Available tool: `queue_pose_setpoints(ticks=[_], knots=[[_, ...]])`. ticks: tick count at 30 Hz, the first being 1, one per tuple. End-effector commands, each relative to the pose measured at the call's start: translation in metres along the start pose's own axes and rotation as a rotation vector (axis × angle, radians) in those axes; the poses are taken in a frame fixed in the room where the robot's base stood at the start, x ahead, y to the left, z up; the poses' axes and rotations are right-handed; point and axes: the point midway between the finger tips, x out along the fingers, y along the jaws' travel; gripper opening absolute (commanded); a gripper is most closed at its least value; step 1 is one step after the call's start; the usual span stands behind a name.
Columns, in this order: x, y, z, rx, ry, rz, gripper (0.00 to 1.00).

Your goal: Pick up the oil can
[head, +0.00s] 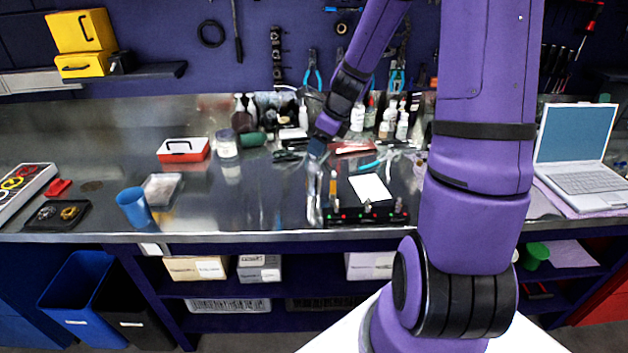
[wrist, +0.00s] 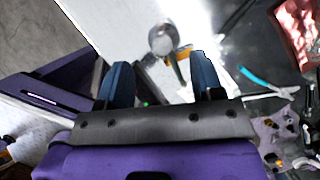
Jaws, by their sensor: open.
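My gripper (head: 317,151) hangs over the middle of the bench in the head view. In the wrist view its two dark blue fingers (wrist: 160,88) are spread apart with nothing held between them. A shiny silver rounded thing (wrist: 163,40) with a narrow stem shows beyond the fingertips in the wrist view, apart from them. It may be the oil can, but I cannot tell for sure. I cannot clearly pick out an oil can in the head view, where slim tools lie below the gripper.
Bottles (head: 357,115) crowd the back of the bench. Teal-handled pliers (wrist: 262,82) lie beside the fingers in the wrist view. A white sheet (head: 370,187), a blue cup (head: 134,207), a red-and-white box (head: 183,150) and a laptop (head: 577,150) also rest there.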

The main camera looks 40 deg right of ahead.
Motion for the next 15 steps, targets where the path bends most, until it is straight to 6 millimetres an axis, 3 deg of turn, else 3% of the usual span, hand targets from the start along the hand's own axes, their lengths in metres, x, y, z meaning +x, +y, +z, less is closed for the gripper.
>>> queue_pose_setpoints(ticks=[5, 15], knots=[[0.009, 0.0, -0.001, 0.0, 0.0, 0.002, 0.61], [0.048, -0.003, -0.002, -0.001, 0.001, 0.002, 0.61]])
